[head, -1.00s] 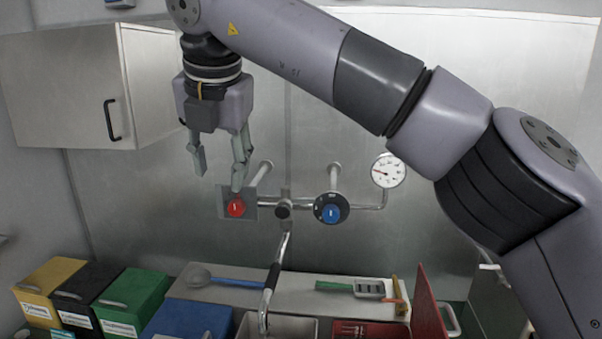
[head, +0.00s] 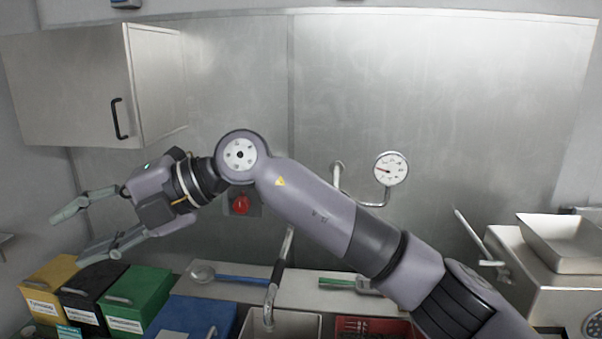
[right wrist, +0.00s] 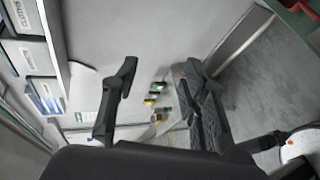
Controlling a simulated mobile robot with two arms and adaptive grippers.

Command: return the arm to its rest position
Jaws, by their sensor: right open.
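My right arm reaches across the head view from the lower right to the left. Its gripper (head: 68,232) is open and empty, pointing left above the coloured bins and below the wall cabinet. In the right wrist view its two fingers (right wrist: 160,90) stand wide apart with nothing between them. My left gripper does not show in either view.
A wall cabinet (head: 70,90) hangs at upper left. Yellow (head: 50,275), black (head: 95,290), green (head: 140,295) and blue (head: 190,318) bins stand below. A red knob (head: 239,204) and a gauge (head: 391,168) are on the back wall. A metal scale-like tray (head: 565,243) stands at right.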

